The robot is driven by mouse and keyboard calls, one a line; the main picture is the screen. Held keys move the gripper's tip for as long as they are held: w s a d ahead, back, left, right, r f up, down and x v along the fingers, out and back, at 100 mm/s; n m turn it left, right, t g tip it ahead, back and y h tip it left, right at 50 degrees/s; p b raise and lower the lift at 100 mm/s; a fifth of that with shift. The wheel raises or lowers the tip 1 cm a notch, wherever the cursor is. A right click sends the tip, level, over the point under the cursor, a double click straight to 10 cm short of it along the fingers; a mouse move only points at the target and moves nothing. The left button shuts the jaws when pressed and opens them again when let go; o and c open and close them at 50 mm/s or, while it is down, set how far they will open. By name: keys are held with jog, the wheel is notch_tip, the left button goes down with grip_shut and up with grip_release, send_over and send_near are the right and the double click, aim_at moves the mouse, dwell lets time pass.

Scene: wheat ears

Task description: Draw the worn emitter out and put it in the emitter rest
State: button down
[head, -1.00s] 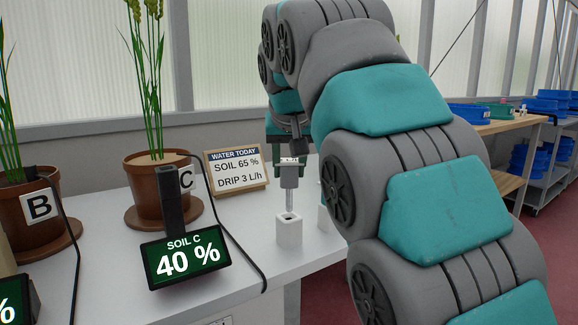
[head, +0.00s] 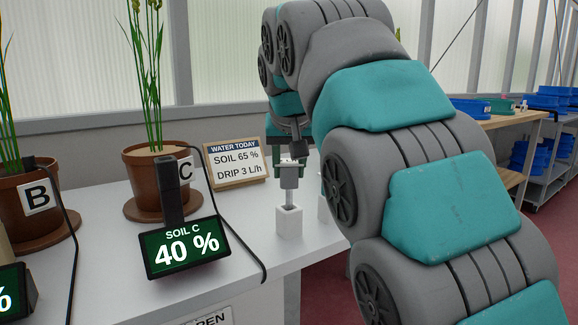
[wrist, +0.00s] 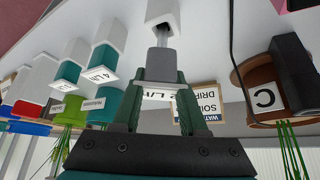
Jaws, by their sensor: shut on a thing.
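My gripper (head: 290,161) is shut on the grey emitter (head: 289,177) and holds it upright with its thin stem pointing down. A small white square block with a hole in its top, which looks like the emitter rest (head: 289,224), stands on the bench directly below. The stem's lower end is inside the hole, and the grey body is still above the rim. The wrist view also shows the grey emitter body (wrist: 159,61) between my fingers (wrist: 165,88), with the white block (wrist: 163,14) beyond it.
A second white block (head: 324,210) is partly hidden by my arm. Potted wheat C (head: 155,182), the soil display (head: 186,248) and a black tube (head: 240,247) are left of the rest. The WATER TODAY sign (head: 236,160) stands behind. Several labelled blocks (wrist: 105,60) show in the wrist view.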

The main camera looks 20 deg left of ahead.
jog(key=shift+f+b, duration=0.55)
jog(key=shift+f, duration=0.45)
jog(key=shift+f+b, duration=0.75)
jog(key=shift+f, duration=0.45)
jog(key=shift+c, duration=1.8)
grip_release()
